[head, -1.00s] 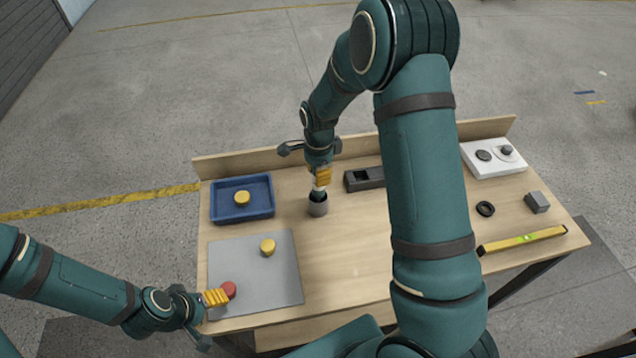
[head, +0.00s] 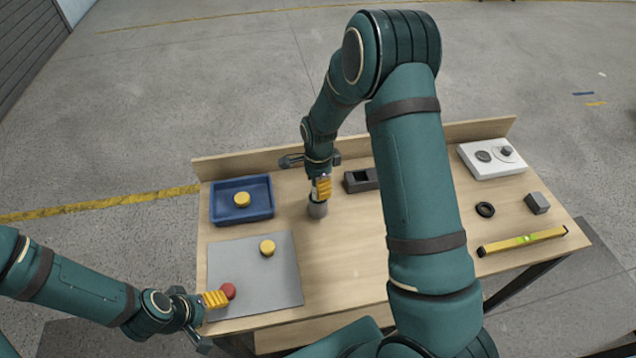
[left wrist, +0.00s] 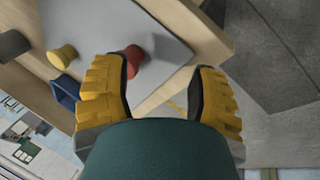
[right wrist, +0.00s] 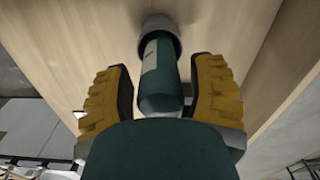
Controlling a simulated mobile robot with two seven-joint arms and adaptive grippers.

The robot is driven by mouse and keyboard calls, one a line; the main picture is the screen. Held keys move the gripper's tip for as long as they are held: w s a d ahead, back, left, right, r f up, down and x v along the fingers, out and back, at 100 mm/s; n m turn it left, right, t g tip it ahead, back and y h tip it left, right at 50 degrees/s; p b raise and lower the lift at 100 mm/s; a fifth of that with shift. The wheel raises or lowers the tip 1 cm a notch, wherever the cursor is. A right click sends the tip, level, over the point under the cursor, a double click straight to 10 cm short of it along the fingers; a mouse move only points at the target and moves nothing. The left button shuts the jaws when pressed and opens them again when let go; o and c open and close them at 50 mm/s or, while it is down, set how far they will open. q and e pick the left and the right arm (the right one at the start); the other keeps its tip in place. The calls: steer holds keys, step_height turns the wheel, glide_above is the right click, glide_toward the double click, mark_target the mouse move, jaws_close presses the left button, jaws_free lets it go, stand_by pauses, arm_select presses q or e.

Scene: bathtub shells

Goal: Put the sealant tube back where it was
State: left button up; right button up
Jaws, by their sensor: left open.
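The sealant tube (right wrist: 160,75) is dark green with a pale label. In the right wrist view it stands with its far end in a round grey cup (right wrist: 158,24). The cup also shows on the bench in the head view (head: 317,210), where the tube is mostly hidden. My right gripper (head: 321,190) is just above the cup. Its fingers (right wrist: 162,85) stand apart on both sides of the tube, with a gap on each side. My left gripper (head: 216,299) is open and empty beside a red round piece (head: 229,291), which one finger partly hides in the left wrist view (left wrist: 133,58).
A grey mat (head: 275,285) carries the red piece and a yellow piece (head: 267,248). A blue tray (head: 225,213) holds another yellow piece. A dark block (head: 358,181) stands close right of the cup. A white box (head: 480,166), black ring and yellow level (head: 520,242) lie right.

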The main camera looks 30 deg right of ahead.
arm_select(q)
steer(key=shift+r, duration=0.15)
arm_select(e)
steer(key=shift+r, duration=0.15)
